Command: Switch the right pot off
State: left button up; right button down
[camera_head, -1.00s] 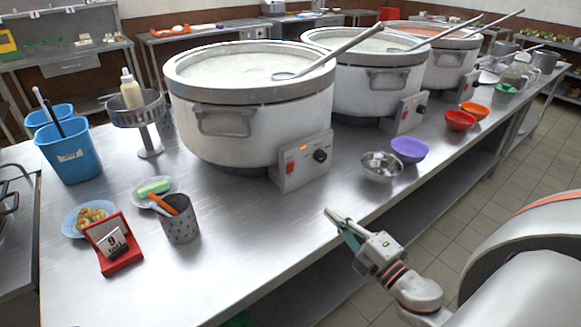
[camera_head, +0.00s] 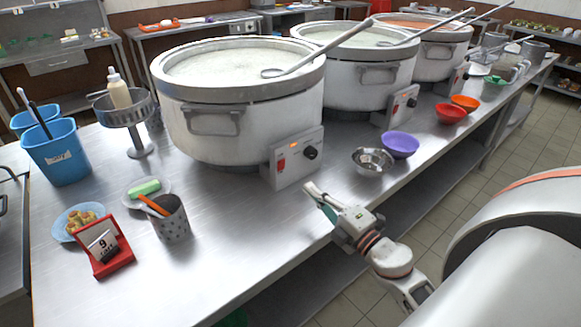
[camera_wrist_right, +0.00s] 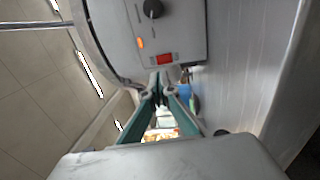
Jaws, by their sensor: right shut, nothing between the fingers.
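Three large white pots stand in a row in the head view: the nearest pot (camera_head: 225,135), the middle pot (camera_head: 350,85) and the rightmost, farthest pot (camera_head: 432,60). The nearest pot's control box (camera_head: 283,180) has a red switch (camera_head: 281,165), a lit orange lamp and a black knob (camera_head: 310,152). The middle and rightmost pots have similar boxes; the rightmost box (camera_head: 458,80) is small in view. My right gripper (camera_head: 308,187) is shut and empty, just in front of the nearest box. In the wrist view its fingertips (camera_wrist_right: 159,76) are close to the red switch (camera_wrist_right: 165,59); contact is unclear.
A metal bowl (camera_head: 372,162) and a purple bowl (camera_head: 400,145) stand right of the gripper. Red and orange bowls lie farther along the table edge.

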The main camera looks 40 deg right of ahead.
aim_at(282, 162)
jog(key=w, duration=0.3)
jog(key=w+p, duration=0.1)
jog(key=w, duration=0.2)
jog(key=w+r, duration=0.1)
jog(key=w, duration=0.2)
jog(key=shift+w+a+r+p, duration=0.1)
jog(key=shift+a+p, duration=0.25)
jog(key=shift+p, duration=0.05)
jog(key=shift+w, duration=0.2)
jog(key=shift+w+r+p, duration=0.35)
jog(key=shift+p, duration=0.15)
jog(key=shift+f, duration=0.15)
